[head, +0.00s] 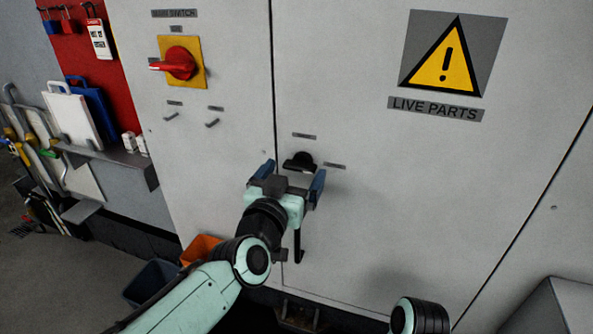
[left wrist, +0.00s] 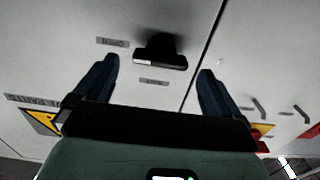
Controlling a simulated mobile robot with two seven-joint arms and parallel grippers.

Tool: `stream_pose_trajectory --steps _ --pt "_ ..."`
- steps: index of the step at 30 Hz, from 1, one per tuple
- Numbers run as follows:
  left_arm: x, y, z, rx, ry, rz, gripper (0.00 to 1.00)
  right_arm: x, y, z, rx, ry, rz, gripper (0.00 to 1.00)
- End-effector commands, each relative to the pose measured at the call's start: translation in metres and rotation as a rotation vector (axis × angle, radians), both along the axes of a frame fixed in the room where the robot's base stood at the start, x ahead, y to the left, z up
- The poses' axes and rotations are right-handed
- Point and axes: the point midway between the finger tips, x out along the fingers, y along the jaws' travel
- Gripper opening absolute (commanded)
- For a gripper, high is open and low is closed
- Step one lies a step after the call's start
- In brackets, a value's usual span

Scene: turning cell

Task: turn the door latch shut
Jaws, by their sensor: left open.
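The black door latch (head: 300,162) sits on the pale cabinet door, just right of the vertical door seam. It also shows in the left wrist view (left wrist: 160,53), its handle lying roughly level. One small label (head: 303,136) is above it and another (head: 335,166) is to its right; the latter seems to read OPEN, upside down in the wrist view (left wrist: 113,41). My left gripper (head: 291,178) is open and empty in front of the latch. Its two blue fingers stand on either side of the latch, apart from it. My right gripper is out of view.
A red main switch (head: 179,64) on a yellow plate is at upper left. A LIVE PARTS warning sign (head: 453,54) is at upper right. Orange (head: 203,247) and dark blue (head: 150,280) bins stand low at left. A shelf (head: 115,155) juts out at left.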

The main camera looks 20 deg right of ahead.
Motion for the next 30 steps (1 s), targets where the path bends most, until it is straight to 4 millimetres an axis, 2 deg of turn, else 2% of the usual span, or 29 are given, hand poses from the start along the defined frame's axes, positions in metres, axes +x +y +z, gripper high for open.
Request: stream_pose_trajectory --steps 6,16,17,21,22,30 --pt "0.018 -0.012 0.0 0.001 -0.001 0.0 0.98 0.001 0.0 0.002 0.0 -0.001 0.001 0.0" --pt "0.02 -0.014 0.0 0.0 0.0 -0.001 0.98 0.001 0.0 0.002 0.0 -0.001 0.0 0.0" --pt "0.02 -0.014 0.0 0.0 0.0 -0.001 0.91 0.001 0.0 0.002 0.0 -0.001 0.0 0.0" --pt "0.02 -0.014 0.0 0.0 0.0 -0.001 0.46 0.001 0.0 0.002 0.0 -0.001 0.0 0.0" --pt "0.02 -0.014 0.0 0.0 0.0 -0.001 0.42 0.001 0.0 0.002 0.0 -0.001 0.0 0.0" --pt "0.02 -0.014 0.001 -0.005 0.003 -0.001 0.42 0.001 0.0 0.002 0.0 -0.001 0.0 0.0"
